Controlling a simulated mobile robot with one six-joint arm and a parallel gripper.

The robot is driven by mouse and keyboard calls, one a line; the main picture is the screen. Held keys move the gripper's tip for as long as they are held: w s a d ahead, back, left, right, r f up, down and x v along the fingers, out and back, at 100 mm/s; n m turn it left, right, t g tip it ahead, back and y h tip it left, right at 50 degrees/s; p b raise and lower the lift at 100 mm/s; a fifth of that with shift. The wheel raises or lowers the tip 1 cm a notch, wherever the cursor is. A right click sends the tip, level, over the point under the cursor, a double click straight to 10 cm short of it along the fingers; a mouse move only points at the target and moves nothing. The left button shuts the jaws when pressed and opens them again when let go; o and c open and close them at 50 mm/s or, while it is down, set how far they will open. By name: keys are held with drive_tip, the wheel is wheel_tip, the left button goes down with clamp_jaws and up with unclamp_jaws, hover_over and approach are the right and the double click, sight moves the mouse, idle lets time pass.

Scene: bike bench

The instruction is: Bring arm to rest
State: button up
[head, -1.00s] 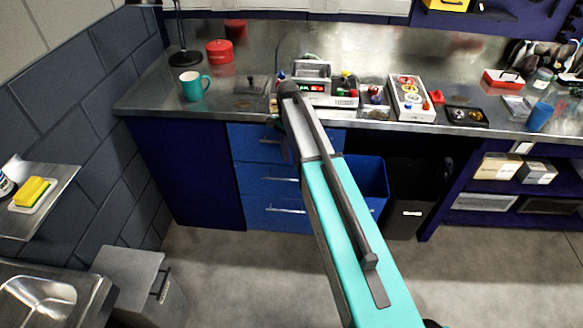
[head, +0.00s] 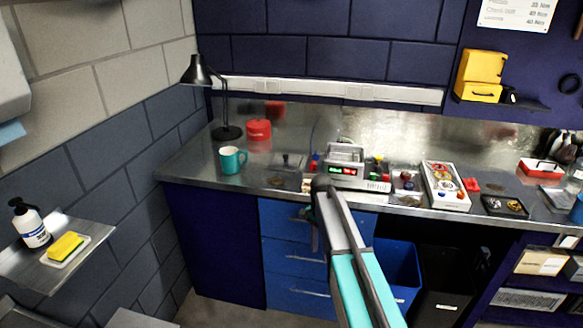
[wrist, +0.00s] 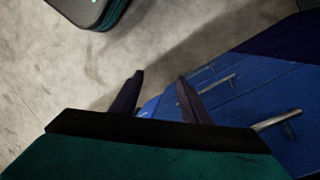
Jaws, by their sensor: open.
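My gripper shows in the wrist view (wrist: 160,95), with its two dark fingers apart and nothing between them. It points down toward the grey floor, close to the front of the blue drawers (wrist: 215,95). In the head view, my arm reaches forward toward the bench front and covers most of the gripper; only a dark part shows in front of the blue drawers (head: 290,255).
The metal bench (head: 185,168) holds a teal mug (head: 232,160), a red tin (head: 258,131), a black lamp (head: 198,72), a device with a lit display (head: 343,168) and a parts tray (head: 445,186). A blue bin (head: 402,270) and a dark bin (head: 440,285) stand below.

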drive_tip(key=s+f+g, duration=0.3)
drive_tip(key=s+f, duration=1.7)
drive_tip(key=s+f+n, duration=0.4)
drive_tip(key=s+n, duration=0.2)
drive_tip(key=s, duration=0.6)
drive_tip(key=s+f+n, duration=0.5)
drive_tip(key=s+n, duration=0.1)
drive_tip(key=s, duration=0.6)
drive_tip(key=shift+s+a, duration=0.25)
drive_tip(key=shift+a, duration=0.05)
drive_tip(key=shift+f, duration=0.1)
